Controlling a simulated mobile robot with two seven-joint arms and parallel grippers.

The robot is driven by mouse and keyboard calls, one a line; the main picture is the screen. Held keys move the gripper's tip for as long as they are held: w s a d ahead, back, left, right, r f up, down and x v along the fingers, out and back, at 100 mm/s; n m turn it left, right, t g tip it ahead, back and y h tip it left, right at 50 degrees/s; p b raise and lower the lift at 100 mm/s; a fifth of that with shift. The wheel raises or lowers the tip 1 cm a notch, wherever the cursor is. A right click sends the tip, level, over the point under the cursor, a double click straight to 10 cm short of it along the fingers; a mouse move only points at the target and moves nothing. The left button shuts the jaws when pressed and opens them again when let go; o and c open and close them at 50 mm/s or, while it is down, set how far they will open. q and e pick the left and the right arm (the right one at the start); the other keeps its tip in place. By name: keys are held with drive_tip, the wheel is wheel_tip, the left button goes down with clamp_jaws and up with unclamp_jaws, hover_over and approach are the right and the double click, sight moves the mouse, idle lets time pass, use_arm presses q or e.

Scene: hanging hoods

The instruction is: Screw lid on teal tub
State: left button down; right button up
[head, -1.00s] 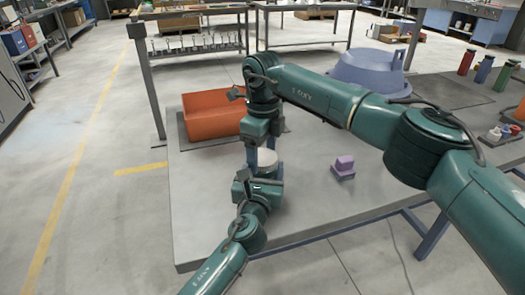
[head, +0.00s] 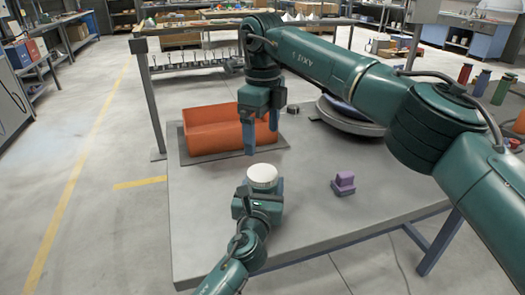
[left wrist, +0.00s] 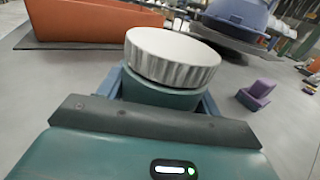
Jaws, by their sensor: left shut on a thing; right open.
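The teal tub (left wrist: 165,92) is upright between the fingers of my left gripper (head: 262,200), which is shut on it above the table. The white lid (head: 262,176) with a ridged rim sits on top of the tub; it also shows in the left wrist view (left wrist: 172,57). How tightly it is seated I cannot tell. My right gripper (head: 262,135) is open and empty, pointing down. Its blue fingers are above and slightly behind the lid in the head view, apart from it.
An orange bin (head: 212,130) stands on a dark mat at the table's back left. A purple block (head: 344,183) lies to the right of the tub. A large blue round thing (left wrist: 240,14) is behind, partly hidden by my right arm in the head view. The table's front is clear.

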wheel_tip(320, 180, up, 2)
drive_tip(key=shift+r, duration=0.2)
use_arm(q)
drive_tip(key=shift+c, duration=1.1)
unclamp_jaws()
drive_tip(key=s, duration=0.4)
drive_tip(key=s+a+p, duration=0.1)
drive_tip(key=s, duration=0.2)
drive_tip(key=s+a, duration=0.1)
drive_tip(key=s, duration=0.3)
drive_tip(key=shift+s, duration=1)
use_arm(e)
drive_tip(key=shift+r, duration=0.7)
